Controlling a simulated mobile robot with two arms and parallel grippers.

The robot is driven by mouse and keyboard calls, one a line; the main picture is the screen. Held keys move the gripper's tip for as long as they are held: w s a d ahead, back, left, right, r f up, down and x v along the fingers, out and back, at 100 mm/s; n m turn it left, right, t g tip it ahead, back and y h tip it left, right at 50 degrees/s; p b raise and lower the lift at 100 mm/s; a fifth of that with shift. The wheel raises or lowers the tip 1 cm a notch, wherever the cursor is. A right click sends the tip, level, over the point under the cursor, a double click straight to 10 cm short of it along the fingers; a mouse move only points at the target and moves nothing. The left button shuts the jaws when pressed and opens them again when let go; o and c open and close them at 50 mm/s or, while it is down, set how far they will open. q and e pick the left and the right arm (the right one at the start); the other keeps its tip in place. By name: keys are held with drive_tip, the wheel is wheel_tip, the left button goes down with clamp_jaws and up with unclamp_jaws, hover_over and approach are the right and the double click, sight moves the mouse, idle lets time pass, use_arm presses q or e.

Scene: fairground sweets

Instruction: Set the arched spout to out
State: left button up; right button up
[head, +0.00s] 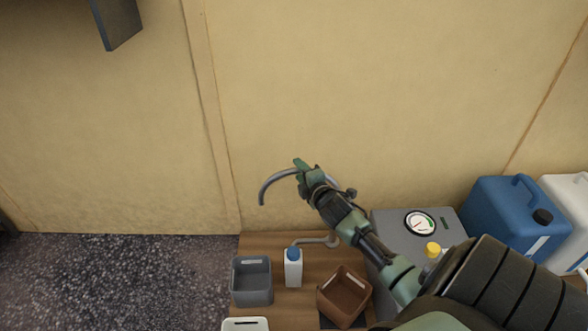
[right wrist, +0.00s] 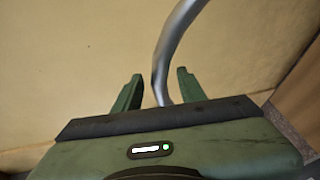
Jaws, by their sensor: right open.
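The arched spout (head: 276,180) is a grey curved tube above the wooden counter, its free end pointing down to the left in the head view. My right gripper (head: 300,166) is at the top of the arch. In the right wrist view the spout (right wrist: 170,50) passes between the two fingers of my open right gripper (right wrist: 158,88), with gaps visible on both sides. My gripper and forearm hide part of the spout and its base in the head view. My left gripper is not in view.
On the wooden counter (head: 262,242) stand a grey bin (head: 252,291), a white bottle with a blue cap (head: 293,270), a low grey tap (head: 318,242) and a brown bin (head: 352,281). A grey box with a gauge (head: 420,222) and a blue canister (head: 497,208) stand right. The wall is close behind.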

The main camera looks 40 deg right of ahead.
drive_tip(key=b+x, duration=0.1)
drive_tip(key=x, duration=0.3)
drive_tip(key=shift+a, duration=0.1)
clamp_jaws()
drive_tip(key=shift+r, duration=0.1)
idle(1.2)
